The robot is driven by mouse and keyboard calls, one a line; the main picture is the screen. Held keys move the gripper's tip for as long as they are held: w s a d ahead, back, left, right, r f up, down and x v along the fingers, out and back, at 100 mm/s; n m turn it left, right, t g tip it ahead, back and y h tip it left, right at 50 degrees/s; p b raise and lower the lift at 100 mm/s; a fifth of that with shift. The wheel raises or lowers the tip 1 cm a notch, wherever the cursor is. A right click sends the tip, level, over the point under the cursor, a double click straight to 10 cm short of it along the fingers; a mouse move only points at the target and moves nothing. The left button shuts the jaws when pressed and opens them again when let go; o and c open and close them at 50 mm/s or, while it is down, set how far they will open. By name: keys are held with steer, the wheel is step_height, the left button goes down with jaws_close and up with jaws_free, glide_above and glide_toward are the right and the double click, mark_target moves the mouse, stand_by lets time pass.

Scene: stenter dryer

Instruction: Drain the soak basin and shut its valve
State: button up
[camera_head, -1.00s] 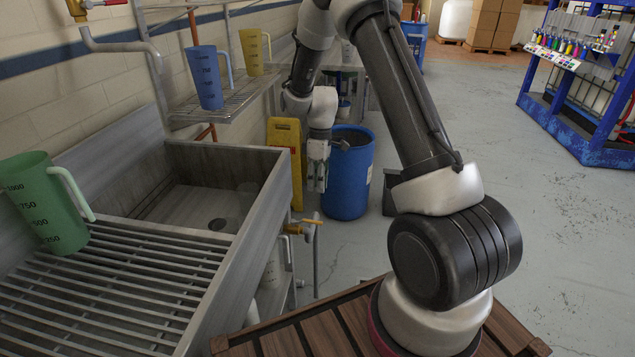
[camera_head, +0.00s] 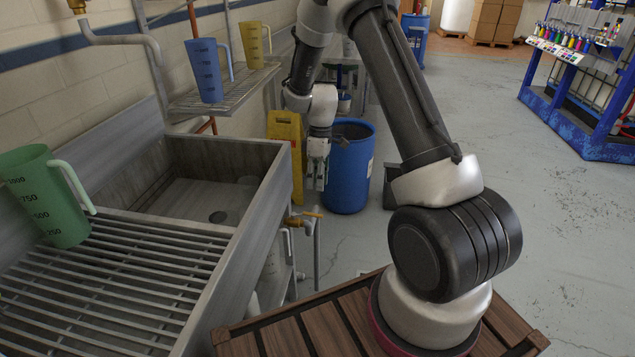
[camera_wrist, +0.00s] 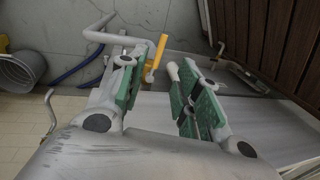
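The soak basin (camera_head: 185,270) is a grey metal sink at the left. The valve (camera_head: 303,218) has a yellow-orange lever and sits outside the basin's right wall. My gripper (camera_head: 318,172) hangs pointing down, behind and above the valve in the head view. In the wrist view my gripper (camera_wrist: 158,82) is open, with green pads apart and nothing between them. The yellow lever (camera_wrist: 155,58) shows beyond the fingertips, apparently not touched.
A green jug (camera_head: 45,195) stands on the basin's slatted drainboard. Blue (camera_head: 206,72) and yellow (camera_head: 252,45) jugs stand on a wire shelf. A blue drum (camera_head: 348,170) and a yellow floor sign (camera_head: 284,135) stand close by my gripper. Open floor lies to the right.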

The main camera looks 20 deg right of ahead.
mark_target(307, 215)
steer(key=f, duration=0.3)
steer(key=s+a+f, duration=0.1)
steer(key=f, duration=0.6)
steer(key=shift+s+a+f, duration=0.15)
steer(key=shift+s+f, duration=0.05)
steer(key=shift+s, duration=0.15)
steer(key=shift+c, duration=0.4)
jaws_close()
